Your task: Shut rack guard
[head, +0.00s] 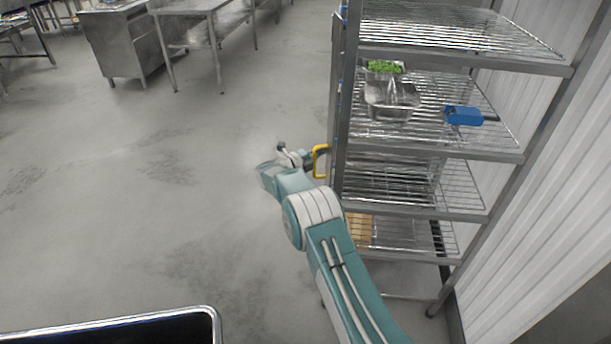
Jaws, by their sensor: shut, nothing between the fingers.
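The steel wire rack (430,152) stands at the right. A yellow handle (319,162) sits at its left side, by the left front post. The guard itself is hard to make out from the rack's posts, so I cannot tell how far open it stands. My teal and white arm reaches up from the bottom. My gripper (318,154) is dark, small and partly hidden at the yellow handle. It is shut with nothing held. I cannot tell whether it touches the handle.
A rack shelf holds metal pans (390,105), one with green food (384,67), and a blue object (463,116). A wooden-coloured item (358,231) lies lower down. Steel tables (190,8) stand at the back left. A corrugated wall (550,180) closes the right.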

